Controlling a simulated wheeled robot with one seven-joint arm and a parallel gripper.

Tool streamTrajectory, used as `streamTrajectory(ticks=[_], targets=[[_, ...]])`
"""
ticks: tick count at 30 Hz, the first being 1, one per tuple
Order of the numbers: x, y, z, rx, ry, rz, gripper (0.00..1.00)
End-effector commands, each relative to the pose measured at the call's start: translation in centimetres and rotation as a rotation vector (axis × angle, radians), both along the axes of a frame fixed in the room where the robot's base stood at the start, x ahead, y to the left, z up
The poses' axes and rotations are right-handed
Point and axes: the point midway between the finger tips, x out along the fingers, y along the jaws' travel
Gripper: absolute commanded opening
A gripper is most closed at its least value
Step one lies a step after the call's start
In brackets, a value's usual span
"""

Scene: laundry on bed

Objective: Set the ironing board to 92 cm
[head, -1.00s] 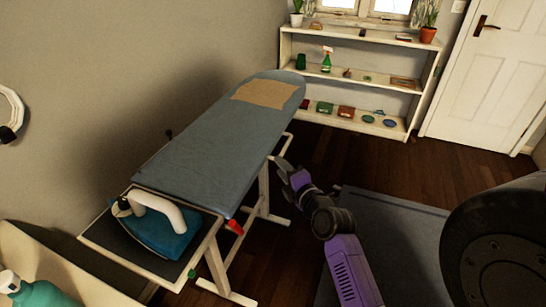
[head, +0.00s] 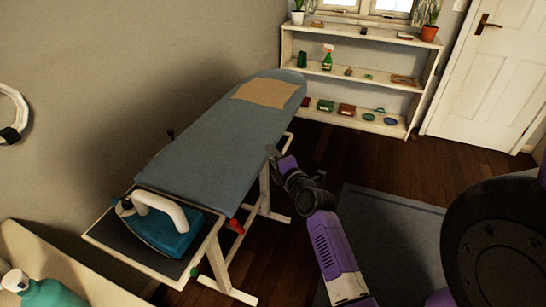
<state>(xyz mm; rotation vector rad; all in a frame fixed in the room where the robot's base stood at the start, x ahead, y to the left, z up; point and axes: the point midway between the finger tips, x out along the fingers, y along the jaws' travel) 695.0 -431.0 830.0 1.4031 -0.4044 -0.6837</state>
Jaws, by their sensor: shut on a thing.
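The ironing board (head: 218,135) stands along the left wall on white legs (head: 263,190), its blue-grey top carrying a tan cloth (head: 264,93) near the far end. A red lever (head: 236,226) sits under its near right edge, and a green knob (head: 194,272) is lower at the iron rest. My gripper (head: 274,158) is at the board's right edge, about midway along, with the purple arm reaching from the lower right. It is shut on the board's edge as far as I can see; its fingertips are small and partly hidden.
A blue iron (head: 165,231) rests on the near-end tray (head: 125,252). A white shelf (head: 345,82) with several small items stands at the back. A teal bottle (head: 48,293) is at lower left. A dark rug (head: 395,230) lies right of the board.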

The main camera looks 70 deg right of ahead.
Motion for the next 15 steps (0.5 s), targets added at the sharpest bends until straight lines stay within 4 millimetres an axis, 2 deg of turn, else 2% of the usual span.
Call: streamTrajectory(ticks=[1,15], targets=[[-0.16,0.07,-0.64,0.008,0.009,0.000,0.02],[-0.32,0.14,-1.15,0.014,0.019,0.000,0.00]])
